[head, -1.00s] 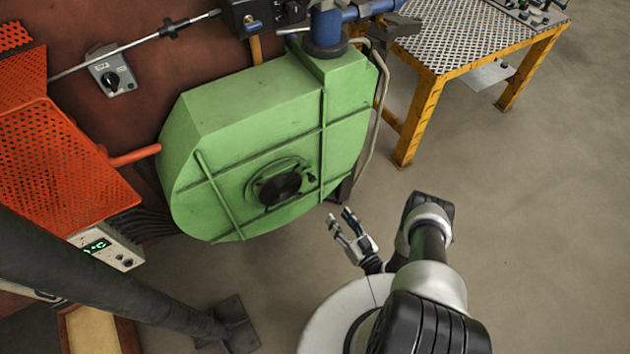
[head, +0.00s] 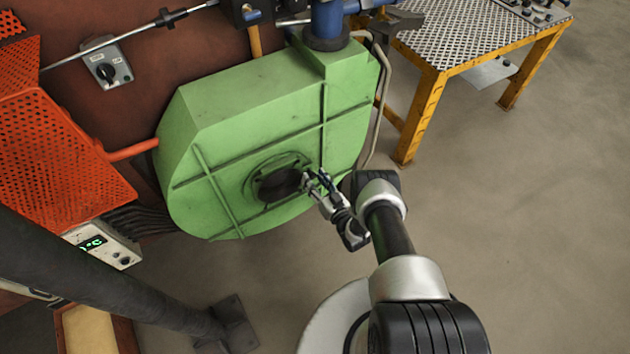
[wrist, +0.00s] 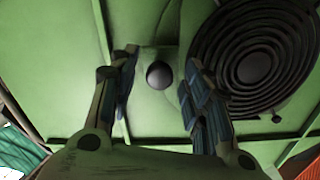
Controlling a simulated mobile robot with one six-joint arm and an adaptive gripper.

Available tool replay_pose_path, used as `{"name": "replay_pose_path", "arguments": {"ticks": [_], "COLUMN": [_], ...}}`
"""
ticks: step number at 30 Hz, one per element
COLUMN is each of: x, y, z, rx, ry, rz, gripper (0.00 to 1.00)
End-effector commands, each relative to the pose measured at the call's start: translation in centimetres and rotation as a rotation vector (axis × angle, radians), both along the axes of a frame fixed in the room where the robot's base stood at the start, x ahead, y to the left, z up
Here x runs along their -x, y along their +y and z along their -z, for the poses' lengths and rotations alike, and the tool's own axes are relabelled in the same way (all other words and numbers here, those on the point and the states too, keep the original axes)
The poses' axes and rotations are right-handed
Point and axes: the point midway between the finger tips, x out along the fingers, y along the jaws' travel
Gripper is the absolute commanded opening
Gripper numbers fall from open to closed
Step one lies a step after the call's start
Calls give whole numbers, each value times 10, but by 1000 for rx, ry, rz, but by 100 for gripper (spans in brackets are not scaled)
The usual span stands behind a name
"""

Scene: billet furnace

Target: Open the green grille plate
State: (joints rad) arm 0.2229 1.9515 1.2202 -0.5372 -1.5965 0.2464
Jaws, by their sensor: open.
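The green grille plate (head: 254,191) is a round piece on the front of the big green housing (head: 222,120), around a dark round grille (head: 277,182). In the wrist view the dark concentric rings of the grille (wrist: 255,68) are at upper right. A dark round knob (wrist: 158,74) on a small pale green base shows between my fingers. My gripper (head: 316,176) is open at the right edge of the grille, in front of the housing. In the wrist view its fingers (wrist: 157,82) stand one on each side of the knob, apparently not touching it. The head view hides the knob.
An orange perforated guard (head: 50,150) and an orange pipe (head: 132,151) are at left. A blue pipe fitting (head: 327,22) tops the housing. A yellow-framed table (head: 432,85) stands at upper right. The floor to the right is clear.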

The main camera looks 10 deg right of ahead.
Motion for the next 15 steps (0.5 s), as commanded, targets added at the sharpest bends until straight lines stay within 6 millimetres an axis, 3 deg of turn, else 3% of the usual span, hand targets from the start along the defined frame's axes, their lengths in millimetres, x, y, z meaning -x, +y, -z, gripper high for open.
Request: {"name": "replay_pose_path", "arguments": {"ticks": [9, 15], "x": [-3, -3], "y": [1, 1], "z": [0, 0], "rx": [0, 0], "ry": [0, 0], "rz": [0, 0], "gripper": [44, 31]}}
